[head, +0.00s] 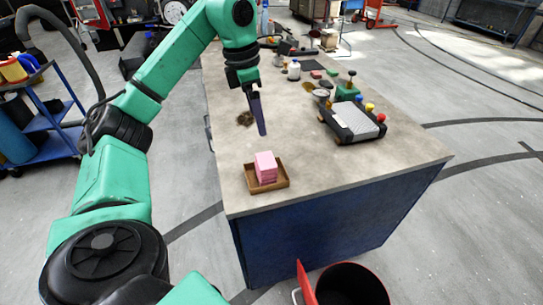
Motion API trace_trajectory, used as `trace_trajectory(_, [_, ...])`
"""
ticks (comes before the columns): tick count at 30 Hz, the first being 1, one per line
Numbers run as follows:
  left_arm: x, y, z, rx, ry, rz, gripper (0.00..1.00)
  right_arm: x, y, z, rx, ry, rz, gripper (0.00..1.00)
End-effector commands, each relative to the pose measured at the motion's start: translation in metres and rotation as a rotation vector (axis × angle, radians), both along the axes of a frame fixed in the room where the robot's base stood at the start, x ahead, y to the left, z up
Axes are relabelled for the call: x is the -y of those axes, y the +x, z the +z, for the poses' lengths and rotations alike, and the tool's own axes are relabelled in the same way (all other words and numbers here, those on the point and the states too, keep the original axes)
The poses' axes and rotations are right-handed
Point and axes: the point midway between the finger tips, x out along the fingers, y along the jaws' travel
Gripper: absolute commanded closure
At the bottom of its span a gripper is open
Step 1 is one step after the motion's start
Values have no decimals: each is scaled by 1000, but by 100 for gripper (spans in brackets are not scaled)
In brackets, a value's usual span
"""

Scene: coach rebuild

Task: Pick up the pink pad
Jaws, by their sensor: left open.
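The pink pad (265,160) shows as the top of a small pink stack in a shallow brown tray (283,182). The tray sits near the front left edge of the workbench (330,180). My left gripper (262,131) points down over the bench, beyond the tray in the picture and apart from the pad. Its fingers overlap from this side, and nothing shows between them. My right gripper is not in view.
A grey and black device (355,121) with coloured knobs stands on the bench to the right. Bottles and small parts lie further back. A red-rimmed bin (350,285) stands below the front edge. A blue cart (45,120) is at left.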

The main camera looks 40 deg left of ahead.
Motion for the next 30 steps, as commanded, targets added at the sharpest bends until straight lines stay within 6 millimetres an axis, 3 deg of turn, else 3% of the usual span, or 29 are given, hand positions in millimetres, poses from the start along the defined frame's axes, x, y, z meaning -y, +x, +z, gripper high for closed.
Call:
trace_trajectory(3, [2, 1, -34, -10, 1, -1, 0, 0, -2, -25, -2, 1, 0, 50])
trace_trajectory(5, [3, 3, -48, -12, 2, -1, 0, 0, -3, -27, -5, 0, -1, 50])
trace_trajectory(21, [9, 14, -136, -6, 0, -3, 0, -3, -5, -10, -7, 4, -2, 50])
trace_trajectory(28, [10, 15, -142, -3, 0, -2, 0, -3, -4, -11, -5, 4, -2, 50])
trace_trajectory(29, [10, 15, -142, -3, 0, -2, 8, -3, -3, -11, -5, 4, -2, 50])
trace_trajectory(30, [10, 15, -142, -3, 0, -2, 23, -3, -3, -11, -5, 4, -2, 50])
